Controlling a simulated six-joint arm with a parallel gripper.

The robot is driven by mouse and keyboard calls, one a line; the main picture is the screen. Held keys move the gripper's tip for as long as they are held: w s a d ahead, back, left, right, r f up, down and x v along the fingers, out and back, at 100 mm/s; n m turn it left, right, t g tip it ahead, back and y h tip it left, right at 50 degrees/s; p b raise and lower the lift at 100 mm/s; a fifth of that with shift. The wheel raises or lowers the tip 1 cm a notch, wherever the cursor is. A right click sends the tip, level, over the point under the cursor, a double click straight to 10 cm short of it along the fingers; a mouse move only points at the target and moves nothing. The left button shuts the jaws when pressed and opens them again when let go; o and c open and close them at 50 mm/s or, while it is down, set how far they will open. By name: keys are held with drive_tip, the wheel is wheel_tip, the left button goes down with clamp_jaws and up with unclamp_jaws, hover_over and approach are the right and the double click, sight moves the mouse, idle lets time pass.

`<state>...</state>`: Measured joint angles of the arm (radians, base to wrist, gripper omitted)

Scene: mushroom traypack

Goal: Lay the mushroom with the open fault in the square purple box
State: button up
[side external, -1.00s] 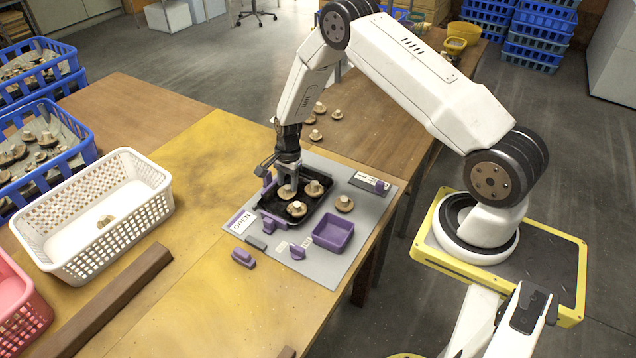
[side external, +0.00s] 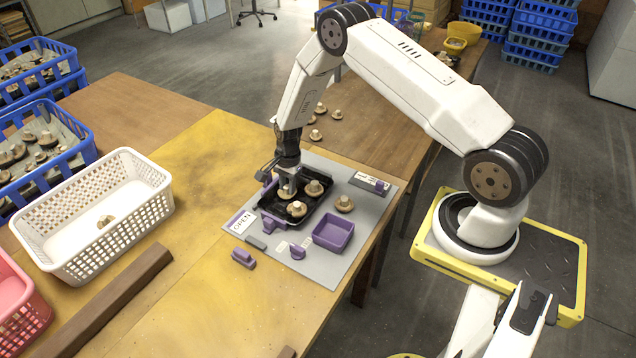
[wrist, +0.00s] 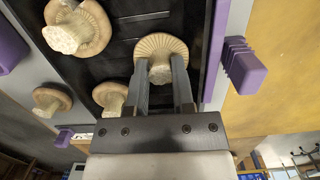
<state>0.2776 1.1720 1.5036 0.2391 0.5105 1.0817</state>
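My gripper (side external: 287,189) is down in the black tray (side external: 268,207). In the wrist view its two fingers (wrist: 161,62) stand on either side of the stem of a mushroom (wrist: 160,43) lying stem up, its gills fanned out wide and exposed. I cannot tell whether the fingers press on the stem. Two other mushrooms (side external: 314,187) (side external: 297,208) lie in the tray, and one (side external: 344,204) lies on the grey mat to its right. The square purple box (side external: 333,232) is in front of the tray on the mat and looks empty.
An OPEN label (side external: 242,222) lies on the mat's left side. A purple block (side external: 243,258) and a purple piece (side external: 297,252) are near the front. A white basket (side external: 95,215) stands left. Several mushrooms lie behind the mat.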

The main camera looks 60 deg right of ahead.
drive_tip(key=shift+r, duration=0.15)
drive_tip(key=shift+r, duration=0.85)
drive_tip(key=s+a+r, duration=0.2)
drive_tip(key=s+r, duration=0.9)
drive_tip(key=s, duration=0.2)
drive_tip(key=shift+s+a, duration=0.3)
drive_tip(key=shift+s, duration=0.1)
